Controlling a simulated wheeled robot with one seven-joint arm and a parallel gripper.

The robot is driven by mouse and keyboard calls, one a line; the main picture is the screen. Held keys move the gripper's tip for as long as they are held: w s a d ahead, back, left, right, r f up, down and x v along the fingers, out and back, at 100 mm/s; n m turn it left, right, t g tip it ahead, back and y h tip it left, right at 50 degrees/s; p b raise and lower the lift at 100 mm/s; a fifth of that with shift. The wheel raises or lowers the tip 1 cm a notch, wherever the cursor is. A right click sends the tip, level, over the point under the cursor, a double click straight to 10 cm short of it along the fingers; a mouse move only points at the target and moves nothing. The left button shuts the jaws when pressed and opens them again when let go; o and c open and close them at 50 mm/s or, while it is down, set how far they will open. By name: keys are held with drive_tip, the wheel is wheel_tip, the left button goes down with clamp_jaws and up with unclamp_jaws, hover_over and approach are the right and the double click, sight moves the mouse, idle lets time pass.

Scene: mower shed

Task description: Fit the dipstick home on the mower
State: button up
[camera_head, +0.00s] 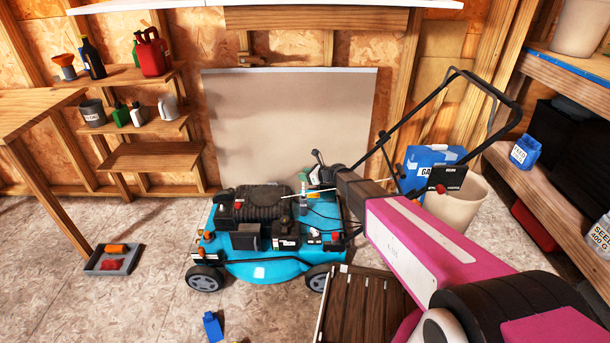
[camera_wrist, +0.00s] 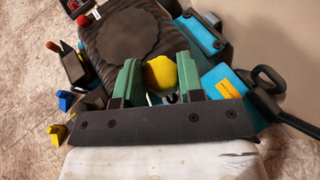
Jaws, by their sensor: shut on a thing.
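The teal mower (camera_head: 262,268) stands on the shed floor, with a black ribbed engine cover (camera_head: 262,203) on top. My gripper (camera_wrist: 160,78) has green fingers closed on a yellow rounded knob (camera_wrist: 160,71), which looks like the dipstick's handle. In the head view my gripper (camera_head: 303,190) is over the mower deck, just right of the engine cover. The dipstick's rod is mostly hidden by the fingers and the black gripper body. Whether its tip is in a filler tube cannot be told. A thin pale line crosses near the gripper; I cannot tell what it is.
The mower's black handlebar (camera_head: 447,125) rises at right, close to my arm. A beige bin (camera_head: 457,203) and a blue box (camera_head: 432,160) stand behind it. A wooden slatted crate (camera_head: 365,310) is in front right. A grey tray (camera_head: 114,260) lies on open floor at left.

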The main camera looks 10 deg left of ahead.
wheel_tip(320, 180, down, 11)
idle(4.6)
drive_tip(key=o, duration=1.1)
drive_tip(key=shift+r, duration=0.1)
drive_tip(key=shift+c, duration=0.2)
drive_tip(key=shift+d, duration=0.1)
drive_tip(key=v, duration=1)
drive_tip(key=shift+d+r, duration=0.15)
drive_tip(key=shift+d, duration=0.15)
drive_tip(key=shift+s, duration=0.1)
